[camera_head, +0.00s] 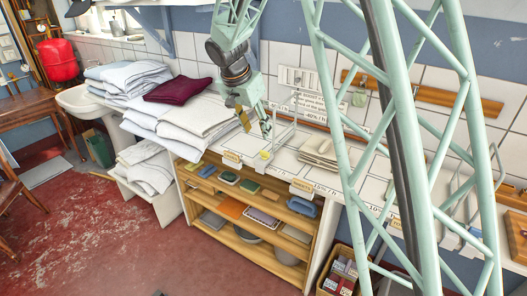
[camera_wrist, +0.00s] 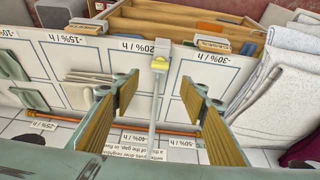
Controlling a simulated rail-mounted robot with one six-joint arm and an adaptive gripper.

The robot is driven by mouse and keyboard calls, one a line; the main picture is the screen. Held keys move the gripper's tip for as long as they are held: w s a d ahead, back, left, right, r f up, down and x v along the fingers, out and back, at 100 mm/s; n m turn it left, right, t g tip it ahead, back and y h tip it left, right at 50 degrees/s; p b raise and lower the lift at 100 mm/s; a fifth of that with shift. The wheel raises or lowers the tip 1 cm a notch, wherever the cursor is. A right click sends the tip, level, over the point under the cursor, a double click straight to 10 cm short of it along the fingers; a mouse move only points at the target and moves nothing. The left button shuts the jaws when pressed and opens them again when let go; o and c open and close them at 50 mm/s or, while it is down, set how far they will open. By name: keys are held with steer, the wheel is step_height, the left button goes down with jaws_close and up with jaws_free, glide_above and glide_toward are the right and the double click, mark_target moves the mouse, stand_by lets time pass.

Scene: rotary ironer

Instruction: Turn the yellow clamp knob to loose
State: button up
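The yellow clamp knob (camera_wrist: 160,64) is small and sits at the end of a thin pale bar (camera_wrist: 153,112) on the white marked worktop. It also shows as a small yellow spot in the head view (camera_head: 265,154), near the front edge of the worktop. My gripper (camera_wrist: 155,108) is open and empty, with its two ribbed tan fingers wide apart. In the wrist view the knob appears between the fingers but beyond their tips. In the head view my gripper (camera_head: 257,124) hangs above the worktop, behind the knob and apart from it. The knob's setting is too small to read.
The worktop (camera_wrist: 60,50) has printed percentage labels. Stacked folded linen (camera_head: 195,115) stands left of my gripper, with a dark red cloth (camera_head: 178,89) on top. Flat pale pieces (camera_head: 320,150) lie to the right. An open wooden shelf (camera_head: 240,205) is below the front edge.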

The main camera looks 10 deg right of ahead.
mark_target(264, 152)
steer(key=shift+b+x, duration=1.15)
steer(key=shift+x, duration=5.75)
steer(key=shift+w, duration=0.1)
steer(key=c, duration=0.9)
